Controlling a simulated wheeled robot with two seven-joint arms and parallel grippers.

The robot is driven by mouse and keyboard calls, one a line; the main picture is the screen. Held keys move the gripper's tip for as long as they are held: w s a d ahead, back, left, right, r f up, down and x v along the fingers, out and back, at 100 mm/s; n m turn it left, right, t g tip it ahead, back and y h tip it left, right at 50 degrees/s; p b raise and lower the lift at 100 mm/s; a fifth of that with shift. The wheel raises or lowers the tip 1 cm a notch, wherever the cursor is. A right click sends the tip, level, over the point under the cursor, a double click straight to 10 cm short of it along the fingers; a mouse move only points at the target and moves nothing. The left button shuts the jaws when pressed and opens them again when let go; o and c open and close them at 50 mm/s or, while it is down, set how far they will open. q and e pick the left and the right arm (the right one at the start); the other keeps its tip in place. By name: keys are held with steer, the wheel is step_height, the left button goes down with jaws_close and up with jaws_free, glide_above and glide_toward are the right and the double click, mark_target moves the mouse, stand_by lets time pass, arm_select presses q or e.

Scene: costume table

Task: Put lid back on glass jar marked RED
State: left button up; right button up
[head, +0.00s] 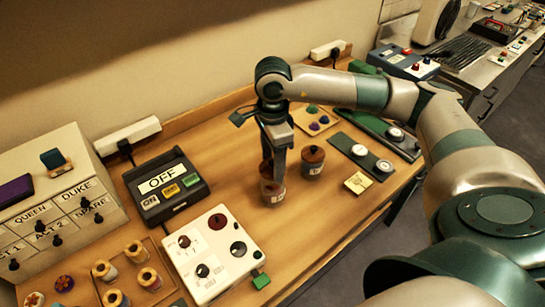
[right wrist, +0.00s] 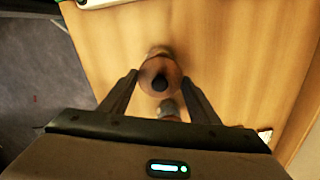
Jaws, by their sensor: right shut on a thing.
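A small glass jar (head: 272,193) with a pale label stands on the wooden table, directly below my right gripper (head: 272,172). The label is too small to read. My right gripper is shut on a brown round lid (head: 266,170) at the top of this jar. In the right wrist view the lid (right wrist: 149,72) shows between the two fingers, with a dark knob in its middle. I cannot tell whether the lid touches the jar's rim. A second jar (head: 312,168) with a dark brown lid stands just to the right. My left gripper is not in view.
A white panel with knobs (head: 215,255) and a black OFF box (head: 165,187) lie to the left. A dark strip with round dials (head: 362,155) and a yellow note (head: 358,182) lie to the right. Bare table lies in front of the jars.

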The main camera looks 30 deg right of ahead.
step_height(320, 180, down, 2)
steer(key=shift+f, duration=0.15)
steer(key=shift+f+b, duration=1.15)
steer(key=shift+b, duration=0.35)
steer(key=shift+b, duration=0.8)
stand_by(0.8)
steer(key=shift+f+b, duration=0.15)
steer(key=shift+b, duration=0.85)
stand_by(1.3)
stand_by(0.4)
steer(key=o, duration=1.6)
steer(key=shift+r+p, duration=1.3)
steer(key=shift+r, duration=2.25)
